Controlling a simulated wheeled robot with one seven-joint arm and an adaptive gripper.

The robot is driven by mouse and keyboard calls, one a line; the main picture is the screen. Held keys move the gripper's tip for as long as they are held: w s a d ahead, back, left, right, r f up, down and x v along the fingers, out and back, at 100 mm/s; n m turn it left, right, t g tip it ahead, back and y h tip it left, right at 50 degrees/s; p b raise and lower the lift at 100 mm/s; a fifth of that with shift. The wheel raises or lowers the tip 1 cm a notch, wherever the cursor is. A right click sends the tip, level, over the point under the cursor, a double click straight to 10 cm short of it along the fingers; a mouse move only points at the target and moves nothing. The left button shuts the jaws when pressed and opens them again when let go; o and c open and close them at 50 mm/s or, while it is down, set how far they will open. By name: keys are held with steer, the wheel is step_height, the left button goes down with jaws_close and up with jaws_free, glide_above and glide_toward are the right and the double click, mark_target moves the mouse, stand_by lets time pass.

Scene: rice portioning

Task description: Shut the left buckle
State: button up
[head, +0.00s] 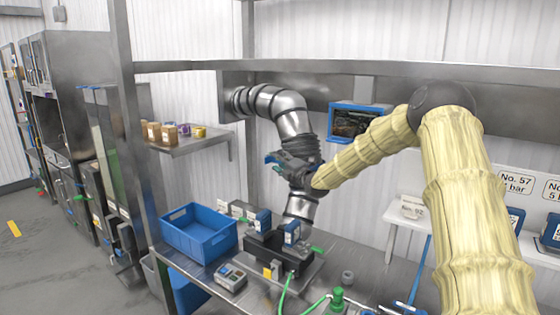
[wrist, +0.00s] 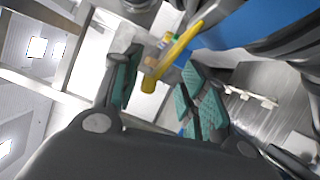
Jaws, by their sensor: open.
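My gripper (head: 274,159) is raised in front of a silver jointed pipe-like arm (head: 292,118) in the head view, above the bench. In the wrist view my gripper (wrist: 160,85) has its two teal-padded fingers spread apart, with nothing held between them. A curved yellow lever-like part (wrist: 181,49) shows beyond and between the fingertips, beside a large blue part (wrist: 262,28). I cannot tell whether this yellow part is the left buckle. No buckle is clearly recognisable in the head view. A black device with blue upright parts (head: 262,222) stands on the bench below my gripper.
A blue bin (head: 199,232) stands on the bench to the left. A small grey box (head: 230,277) lies in front of it. Green hoses (head: 284,296) run near the front. A screen (head: 352,121) hangs behind my arm. A metal post (head: 131,130) rises at left.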

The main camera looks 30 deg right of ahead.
steer(key=shift+s+d+r, duration=0.1)
steer(key=shift+s+r, duration=0.2)
steer(key=shift+s, duration=0.05)
steer(key=shift+w+f, duration=0.1)
steer(key=shift+w, duration=0.1)
steer(key=c, duration=0.4)
jaws_close()
steer(key=shift+w, duration=0.1)
steer(key=b, duration=0.3)
steer(key=shift+n+t, duration=0.3)
